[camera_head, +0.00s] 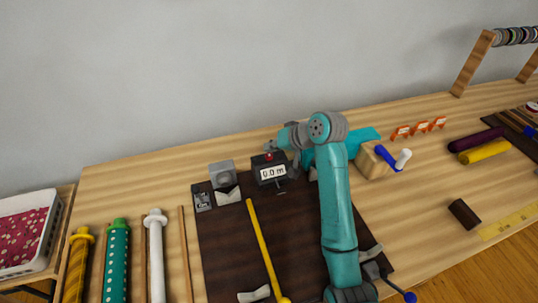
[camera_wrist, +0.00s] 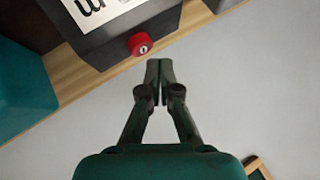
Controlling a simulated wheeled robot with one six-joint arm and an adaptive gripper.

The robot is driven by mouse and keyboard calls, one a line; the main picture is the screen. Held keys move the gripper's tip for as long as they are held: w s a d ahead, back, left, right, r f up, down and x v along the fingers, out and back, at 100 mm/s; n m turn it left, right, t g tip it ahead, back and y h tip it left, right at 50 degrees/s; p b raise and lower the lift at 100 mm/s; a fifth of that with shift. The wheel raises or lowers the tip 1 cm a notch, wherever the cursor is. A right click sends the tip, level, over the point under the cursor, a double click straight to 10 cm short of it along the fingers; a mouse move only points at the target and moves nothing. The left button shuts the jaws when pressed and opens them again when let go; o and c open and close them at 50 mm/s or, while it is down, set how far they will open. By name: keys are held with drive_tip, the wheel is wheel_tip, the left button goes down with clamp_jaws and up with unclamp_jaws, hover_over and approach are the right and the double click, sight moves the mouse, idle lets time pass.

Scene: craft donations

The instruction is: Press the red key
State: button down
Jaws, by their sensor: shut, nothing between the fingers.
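The red key (camera_wrist: 140,43) is a small round red button with a white mark, on a dark box (camera_wrist: 108,27) in the wrist view. In the head view the red key (camera_head: 269,156) shows on top of the box (camera_head: 269,169), whose white display reads "0.0 m". My gripper (camera_wrist: 159,65) is shut and empty. In the wrist picture its fingertips are just below and right of the key, with a visible gap between them. In the head view my gripper (camera_head: 270,146) is close to the top of the box, partly hidden by my wrist.
The box stands at the back of a dark mat (camera_head: 230,235) on a wooden table. A grey device (camera_head: 222,174) stands left of it. A yellow rod (camera_head: 262,243) lies in front. A wooden block with a blue handle (camera_head: 372,162) is to the right. A plain wall is behind.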

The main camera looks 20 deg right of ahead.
sight(271, 156)
drive_tip(key=shift+r, duration=0.15)
drive_tip(key=shift+r, duration=2.35)
